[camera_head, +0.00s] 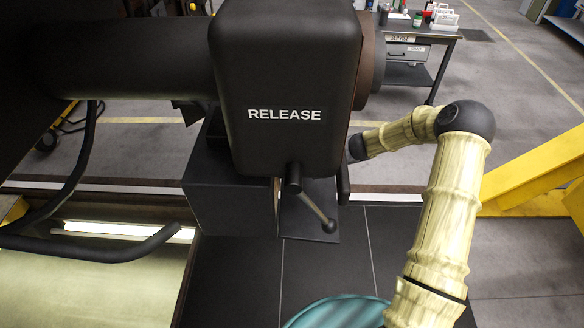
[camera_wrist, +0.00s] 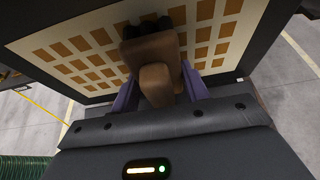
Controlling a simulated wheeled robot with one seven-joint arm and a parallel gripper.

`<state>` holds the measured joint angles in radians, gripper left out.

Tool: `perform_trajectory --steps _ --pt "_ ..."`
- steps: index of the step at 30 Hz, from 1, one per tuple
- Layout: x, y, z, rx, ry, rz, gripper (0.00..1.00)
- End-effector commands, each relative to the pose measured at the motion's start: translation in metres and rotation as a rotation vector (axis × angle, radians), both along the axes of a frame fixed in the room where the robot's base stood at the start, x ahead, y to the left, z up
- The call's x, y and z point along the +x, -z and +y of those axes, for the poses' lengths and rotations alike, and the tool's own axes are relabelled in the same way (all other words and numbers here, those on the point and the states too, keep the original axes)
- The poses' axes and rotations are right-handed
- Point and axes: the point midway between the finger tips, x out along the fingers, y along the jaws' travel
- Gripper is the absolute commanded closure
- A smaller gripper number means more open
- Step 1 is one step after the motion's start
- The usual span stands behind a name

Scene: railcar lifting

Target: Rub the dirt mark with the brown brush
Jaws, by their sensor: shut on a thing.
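In the wrist view, my gripper (camera_wrist: 159,82) has purple fingers on both sides of a brown brush (camera_wrist: 152,48) and is shut on it. The brush's far end has dark parts and lies in front of a cream panel (camera_wrist: 55,54) with rows of brown-orange squares. I cannot tell whether the brush touches the panel. I cannot make out a dirt mark in either view. In the head view, my arm reaches behind the black RELEASE box, and my gripper and the brush are hidden there.
The black RELEASE box (camera_head: 285,75) with a small lever (camera_head: 313,207) fills the middle of the head view. A yellow beam (camera_head: 530,170) stands at the right. A dark service table (camera_head: 418,40) with small items stands at the back. Open grey floor lies between.

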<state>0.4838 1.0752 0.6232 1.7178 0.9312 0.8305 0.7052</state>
Motion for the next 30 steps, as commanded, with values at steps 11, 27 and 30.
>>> perform_trajectory --steps 11,27,30 --pt "0.005 0.000 0.000 -0.001 0.001 -0.003 0.73" --pt "0.036 0.000 0.003 0.001 -0.001 0.000 0.73" --pt "0.035 0.000 0.003 0.001 -0.001 0.000 0.73"
